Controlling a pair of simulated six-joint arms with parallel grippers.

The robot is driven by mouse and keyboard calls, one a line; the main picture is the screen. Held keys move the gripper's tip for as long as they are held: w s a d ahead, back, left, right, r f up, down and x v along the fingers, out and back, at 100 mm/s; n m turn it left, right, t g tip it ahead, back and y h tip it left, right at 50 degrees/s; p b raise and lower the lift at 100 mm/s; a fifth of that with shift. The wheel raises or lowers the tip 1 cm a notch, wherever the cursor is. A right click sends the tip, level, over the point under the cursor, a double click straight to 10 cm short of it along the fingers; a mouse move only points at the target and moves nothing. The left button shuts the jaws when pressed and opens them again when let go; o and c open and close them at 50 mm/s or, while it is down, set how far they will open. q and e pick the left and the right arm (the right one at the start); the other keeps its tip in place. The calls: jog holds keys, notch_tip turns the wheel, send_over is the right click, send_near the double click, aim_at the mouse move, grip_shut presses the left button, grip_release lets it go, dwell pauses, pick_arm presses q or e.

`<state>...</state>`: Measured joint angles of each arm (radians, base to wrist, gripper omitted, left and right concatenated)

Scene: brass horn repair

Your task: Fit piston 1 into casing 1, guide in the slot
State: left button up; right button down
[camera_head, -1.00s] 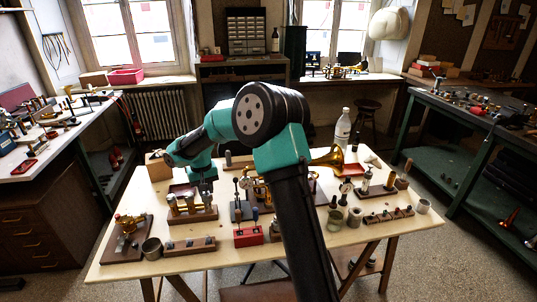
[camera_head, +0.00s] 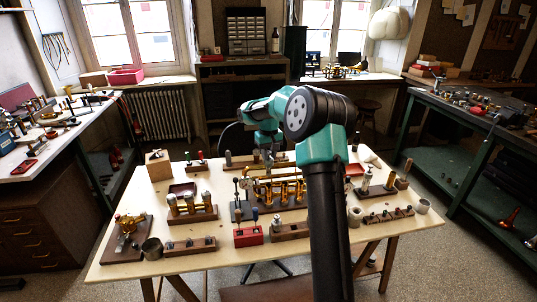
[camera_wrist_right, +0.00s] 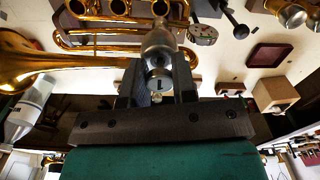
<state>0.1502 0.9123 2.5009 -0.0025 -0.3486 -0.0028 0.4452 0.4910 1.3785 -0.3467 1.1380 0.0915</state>
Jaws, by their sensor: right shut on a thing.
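My right gripper (camera_head: 268,160) hangs over the brass horn (camera_head: 284,193) near the table's middle. In the right wrist view my right gripper (camera_wrist_right: 158,82) is shut on a silver piston (camera_wrist_right: 160,38), whose end facing the camera shows a "1". The horn's upright casings (camera_head: 266,194) stand in a row; in the right wrist view their brass rings (camera_wrist_right: 119,6) lie along the top edge. The piston overlaps one ring in that view; I cannot tell whether it touches. The guide and the slot cannot be made out. My left gripper is not in view.
A wooden rack (camera_head: 192,217) with several silver-topped cylinders stands left of the horn. A red block (camera_head: 249,237) and a wooden block (camera_head: 290,232) lie in front. A dial gauge stand (camera_head: 245,183) stands close by. The table's (camera_head: 225,266) front edge is clear.

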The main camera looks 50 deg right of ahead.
aim_at(268, 175)
jog(key=shift+f, duration=1.85)
jog(key=shift+f, duration=3.45)
jog(key=c, duration=0.8)
grip_release()
jog(key=shift+c, duration=0.2)
jog(key=shift+r, duration=0.1)
notch_tip(268, 175, up, 17)
jog(key=shift+r, duration=0.1)
dwell(0.4)
